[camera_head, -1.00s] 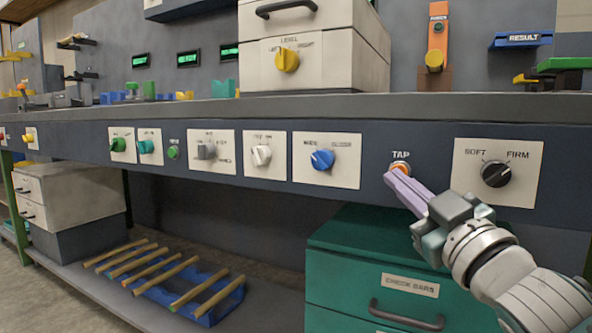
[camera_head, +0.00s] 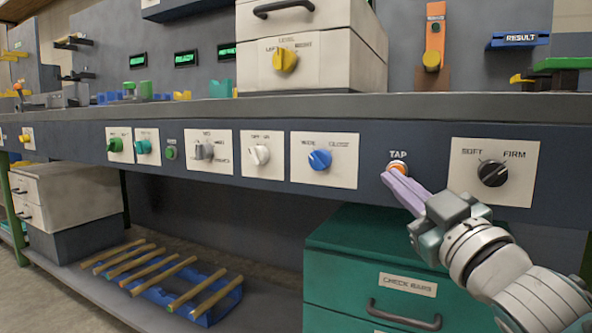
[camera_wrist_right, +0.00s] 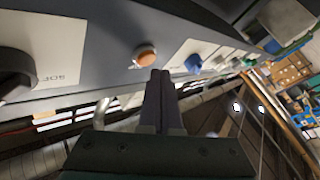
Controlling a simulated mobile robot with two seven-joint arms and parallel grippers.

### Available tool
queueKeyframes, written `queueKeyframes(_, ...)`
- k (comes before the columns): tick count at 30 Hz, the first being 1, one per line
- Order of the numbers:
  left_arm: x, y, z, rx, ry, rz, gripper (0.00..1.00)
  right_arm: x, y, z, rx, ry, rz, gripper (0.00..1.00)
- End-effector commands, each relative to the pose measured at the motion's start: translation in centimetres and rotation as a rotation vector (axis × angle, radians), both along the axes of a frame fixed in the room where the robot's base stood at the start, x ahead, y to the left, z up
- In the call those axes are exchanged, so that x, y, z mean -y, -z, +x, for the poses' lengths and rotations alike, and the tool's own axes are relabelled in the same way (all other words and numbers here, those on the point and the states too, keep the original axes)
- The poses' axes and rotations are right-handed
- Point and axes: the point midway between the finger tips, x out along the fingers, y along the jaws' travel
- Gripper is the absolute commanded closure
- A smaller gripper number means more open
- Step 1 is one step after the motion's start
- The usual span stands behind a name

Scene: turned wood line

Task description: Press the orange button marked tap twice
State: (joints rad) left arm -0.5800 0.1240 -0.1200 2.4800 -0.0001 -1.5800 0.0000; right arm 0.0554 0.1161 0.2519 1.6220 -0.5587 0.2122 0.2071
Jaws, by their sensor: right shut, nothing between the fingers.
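The orange button (camera_head: 399,167) sits on the dark front panel under the label TAP, between the blue knob and the black knob. My right gripper (camera_head: 388,177) is shut and empty, its lilac fingers pointing up and left at the button. In the head view the fingertips overlap the button's lower edge. In the right wrist view the button (camera_wrist_right: 146,56) shows just beyond the closed fingertips (camera_wrist_right: 160,74), with a small offset to the left; I cannot tell whether they touch. My left gripper is not in view.
A blue knob (camera_head: 320,159) is left of the button and a black SOFT/FIRM knob (camera_head: 492,173) is right of it. A green drawer cabinet (camera_head: 345,277) stands below the panel. A rack of wooden bars (camera_head: 215,309) lies on the lower shelf.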

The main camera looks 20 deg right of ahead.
Motion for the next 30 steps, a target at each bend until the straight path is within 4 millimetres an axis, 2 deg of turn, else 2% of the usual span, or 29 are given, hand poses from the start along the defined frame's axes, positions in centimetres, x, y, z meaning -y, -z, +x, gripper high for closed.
queueKeyframes(30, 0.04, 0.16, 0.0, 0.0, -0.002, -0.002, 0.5, 0.92, 0.0, 0.81, 0.001, 0.0, -0.001, 1.0)
